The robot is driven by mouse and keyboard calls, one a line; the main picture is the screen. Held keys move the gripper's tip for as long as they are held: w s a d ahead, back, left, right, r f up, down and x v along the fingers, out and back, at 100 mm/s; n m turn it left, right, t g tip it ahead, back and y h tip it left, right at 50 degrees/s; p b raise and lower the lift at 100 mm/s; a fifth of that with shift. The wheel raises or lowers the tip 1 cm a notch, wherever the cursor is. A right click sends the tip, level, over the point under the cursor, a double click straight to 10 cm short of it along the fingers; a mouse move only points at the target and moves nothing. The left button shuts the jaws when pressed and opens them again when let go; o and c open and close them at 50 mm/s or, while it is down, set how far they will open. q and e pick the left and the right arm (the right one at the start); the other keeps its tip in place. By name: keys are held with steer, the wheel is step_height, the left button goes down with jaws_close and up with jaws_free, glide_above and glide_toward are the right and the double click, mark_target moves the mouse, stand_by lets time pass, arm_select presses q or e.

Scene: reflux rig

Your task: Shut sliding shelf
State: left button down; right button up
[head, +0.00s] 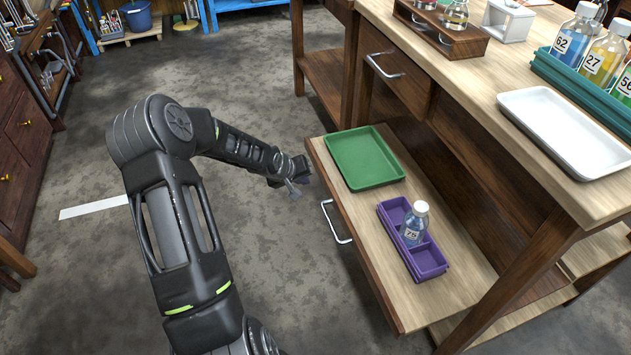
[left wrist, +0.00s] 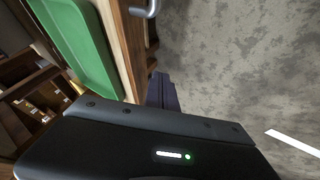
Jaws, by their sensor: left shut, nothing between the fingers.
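The sliding shelf (head: 375,234) is pulled out from under the wooden table, with a metal handle (head: 336,222) on its front edge. A green tray (head: 365,158) and a purple divided caddy (head: 424,262) rest on it; a bottle labelled 75 (head: 414,224) stands in the caddy. My left gripper (head: 298,180) is shut and empty, just off the shelf's front edge near its far corner. In the left wrist view, the gripper fingers (left wrist: 163,92) show beside the shelf edge, with part of the handle (left wrist: 146,8) at the top. Whether they touch the edge is unclear. My right gripper is not in view.
The table top (head: 480,75) above holds a white tray (head: 566,130), a teal rack of labelled bottles (head: 580,85) and a wooden flask holder (head: 440,28). A closed drawer (head: 393,72) sits under it. The floor (head: 270,75) in front is mostly clear.

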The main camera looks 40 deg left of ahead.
mark_target(324, 176)
arm_select(q)
steer(key=shift+w+d+r+b, duration=0.1)
steer(key=shift+w+d+b, duration=0.2)
steer(key=shift+w+d, duration=0.4)
steer(key=shift+w+d+r+b, duration=0.1)
steer(key=shift+w+d+b, duration=0.25)
steer(key=shift+w, duration=0.5)
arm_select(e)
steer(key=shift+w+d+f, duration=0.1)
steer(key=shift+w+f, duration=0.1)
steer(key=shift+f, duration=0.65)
arm_select(q)
steer(key=shift+d, duration=0.15)
